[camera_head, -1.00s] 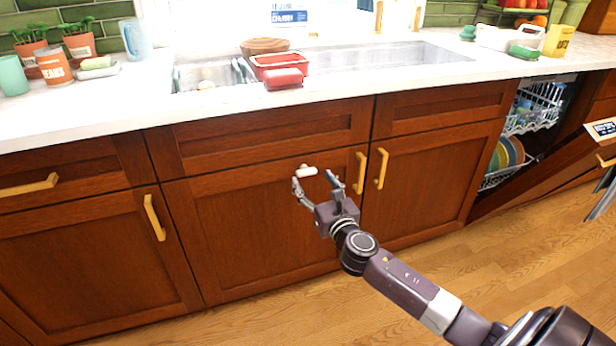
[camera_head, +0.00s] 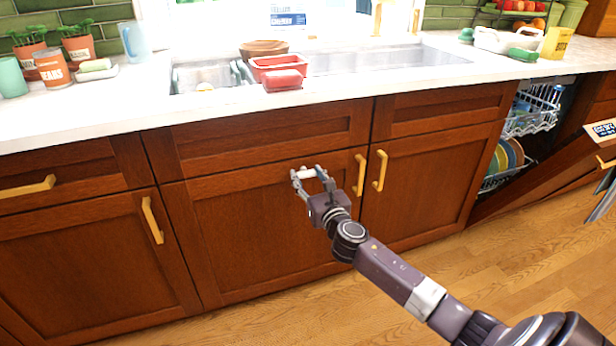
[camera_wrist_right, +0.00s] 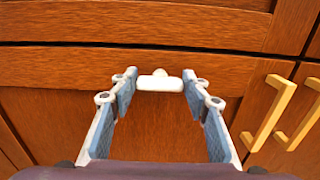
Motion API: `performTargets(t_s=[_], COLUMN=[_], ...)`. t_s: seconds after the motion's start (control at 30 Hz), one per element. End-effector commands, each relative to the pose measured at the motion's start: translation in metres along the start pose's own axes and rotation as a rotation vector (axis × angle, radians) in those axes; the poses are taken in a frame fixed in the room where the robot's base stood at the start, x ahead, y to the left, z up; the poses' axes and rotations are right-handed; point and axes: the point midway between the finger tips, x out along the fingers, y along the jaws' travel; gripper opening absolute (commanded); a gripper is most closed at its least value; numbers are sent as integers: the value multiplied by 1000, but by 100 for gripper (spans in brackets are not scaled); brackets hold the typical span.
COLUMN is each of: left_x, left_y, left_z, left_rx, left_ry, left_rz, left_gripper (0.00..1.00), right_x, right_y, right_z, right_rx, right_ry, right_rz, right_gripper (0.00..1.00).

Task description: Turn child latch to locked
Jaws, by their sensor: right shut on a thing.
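The child latch (camera_wrist_right: 160,83) is a small white piece on the front of the cabinet door under the sink. Its bar lies roughly level, with a small rounded knob at the middle of its top. In the head view the latch (camera_head: 307,173) shows between the fingertips. My right gripper (camera_head: 306,171) is in front of the door and shut on the latch. In the wrist view its two blue-padded fingers (camera_wrist_right: 161,84) stand at the two ends of the bar. My left gripper is not in view.
Gold handles (camera_head: 360,174) on this door and the neighbouring door (camera_head: 380,170) stand close to the right of my gripper. The countertop edge (camera_head: 130,117) juts out above. The dishwasher (camera_head: 535,108) is open at the right. The wooden floor in front is clear.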

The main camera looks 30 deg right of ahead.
Motion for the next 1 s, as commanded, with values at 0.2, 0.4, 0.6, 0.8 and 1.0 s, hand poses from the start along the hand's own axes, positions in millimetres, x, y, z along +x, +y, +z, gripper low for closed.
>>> performTargets(t_s=[0.2, 0.4, 0.6, 0.8, 1.0], left_x=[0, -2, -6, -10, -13], left_y=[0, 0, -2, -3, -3], left_z=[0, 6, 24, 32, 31], left_rx=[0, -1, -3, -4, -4], left_ry=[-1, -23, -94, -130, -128], left_rz=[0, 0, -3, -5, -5], left_gripper=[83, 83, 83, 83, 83], right_x=[0, 0, 0, 0, 0], right_y=[0, 0, 0, -2, -3], right_z=[0, 0, 0, 0, -1], right_rx=[4, 51, 171, 348, 539], right_ry=[0, 0, 0, 1, 1], right_rz=[0, 0, 1, 0, -1], right_gripper=[19, 19, 19, 19, 19])
